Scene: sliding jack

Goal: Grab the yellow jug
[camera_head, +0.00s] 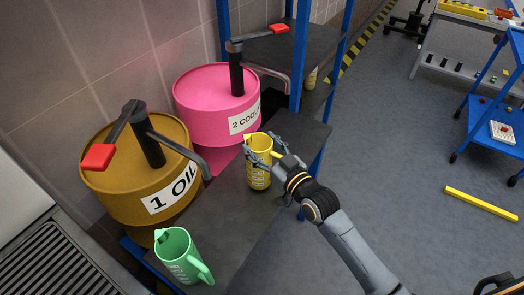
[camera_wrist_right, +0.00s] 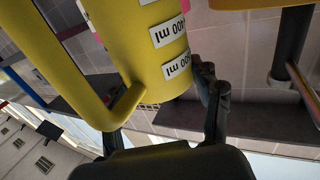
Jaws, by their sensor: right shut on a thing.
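The yellow jug (camera_head: 258,177) is upright at the grey shelf in the head view, right of the oil drum and in front of the pink drum. My right gripper (camera_head: 270,156) reaches in from the lower right and is shut on the jug, with fingers around its upper part. In the right wrist view the jug (camera_wrist_right: 150,50) fills the upper middle, upside down, with its handle and white volume labels showing. The right gripper's dark fingers (camera_wrist_right: 165,115) are on either side of it. Whether its base touches the shelf is unclear. My left gripper is not in view.
A green jug (camera_head: 178,258) stands at the shelf's near end. The ochre "1 OIL" drum (camera_head: 115,195) and pink "2 COOL" drum (camera_head: 205,105) have pumps with red handles. A blue rack post (camera_head: 299,60) rises behind. A yellow bar (camera_head: 480,203) lies on open floor at right.

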